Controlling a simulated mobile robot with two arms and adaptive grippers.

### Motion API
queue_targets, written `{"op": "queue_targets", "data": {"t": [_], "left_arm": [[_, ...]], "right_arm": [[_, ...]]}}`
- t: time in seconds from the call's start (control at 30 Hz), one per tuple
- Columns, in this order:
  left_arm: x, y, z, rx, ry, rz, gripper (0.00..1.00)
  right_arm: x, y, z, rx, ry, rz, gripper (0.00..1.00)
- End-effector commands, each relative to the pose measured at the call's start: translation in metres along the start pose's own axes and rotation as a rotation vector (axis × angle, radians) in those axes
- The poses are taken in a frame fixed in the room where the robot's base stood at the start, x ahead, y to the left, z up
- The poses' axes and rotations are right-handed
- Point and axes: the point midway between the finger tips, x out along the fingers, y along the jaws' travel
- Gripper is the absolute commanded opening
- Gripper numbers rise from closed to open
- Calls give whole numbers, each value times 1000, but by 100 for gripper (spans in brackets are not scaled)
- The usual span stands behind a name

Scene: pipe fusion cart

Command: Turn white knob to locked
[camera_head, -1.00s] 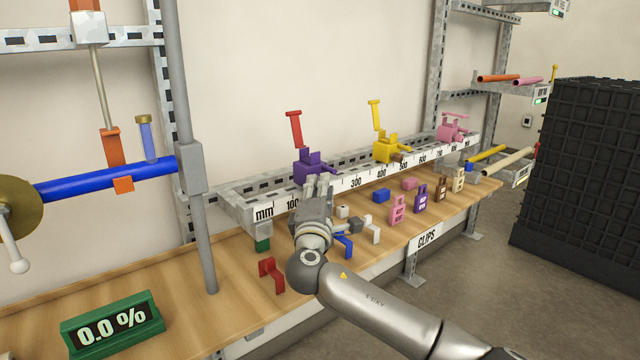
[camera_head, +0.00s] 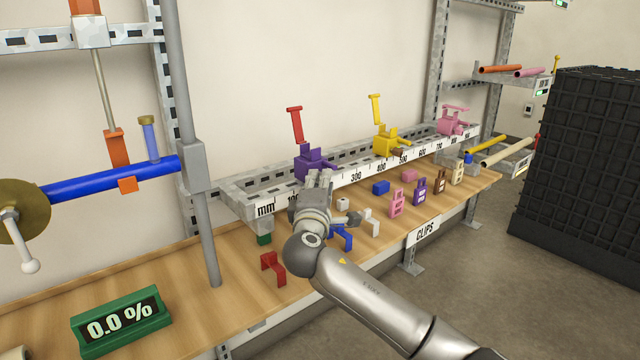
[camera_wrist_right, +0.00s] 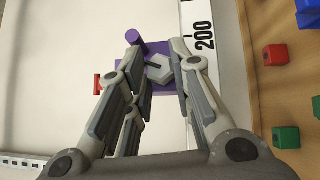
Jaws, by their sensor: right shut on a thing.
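A purple clamp (camera_head: 312,163) with a red-handled lever (camera_head: 295,125) stands on the white mm rail (camera_head: 345,180). In the right wrist view, a pale, many-sided white knob (camera_wrist_right: 159,70) with a dark mark sits against the purple clamp (camera_wrist_right: 130,48). My right gripper (camera_head: 319,180) reaches up to the front of this clamp. In the wrist view its fingers (camera_wrist_right: 157,62) are on either side of the knob and shut on it. My gripper hides the knob in the head view. My left gripper is not in view.
A yellow clamp (camera_head: 386,142) and a pink clamp (camera_head: 453,122) stand farther along the rail. Several coloured clips, such as a red one (camera_head: 272,268), lie on the wooden bench (camera_head: 190,290) below. A grey post (camera_head: 206,235) stands to the left. A green display (camera_head: 120,323) reads 0.0 %.

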Motion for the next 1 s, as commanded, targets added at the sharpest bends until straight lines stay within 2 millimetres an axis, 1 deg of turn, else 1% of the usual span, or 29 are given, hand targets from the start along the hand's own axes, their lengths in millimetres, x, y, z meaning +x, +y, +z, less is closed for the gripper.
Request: {"op": "queue_targets", "data": {"t": [0.03, 0.07, 0.2, 0.5, 0.63, 0.77, 1.0], "left_arm": [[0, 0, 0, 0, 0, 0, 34], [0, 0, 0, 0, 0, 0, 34], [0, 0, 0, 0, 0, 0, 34], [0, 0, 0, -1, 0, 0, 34], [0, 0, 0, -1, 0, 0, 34], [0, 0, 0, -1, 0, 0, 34], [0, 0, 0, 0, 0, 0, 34]], "right_arm": [[0, -1, 0, 0, 0, -2, 0], [0, -1, 0, 0, 0, -2, 25], [0, -1, 0, 0, 0, -1, 43], [0, 0, 0, -1, 0, 0, 43], [-6, -1, 0, 0, 1, 0, 43], [-21, -2, -1, 0, 2, -1, 43], [-64, -2, 0, 2, 2, -2, 43]]}}
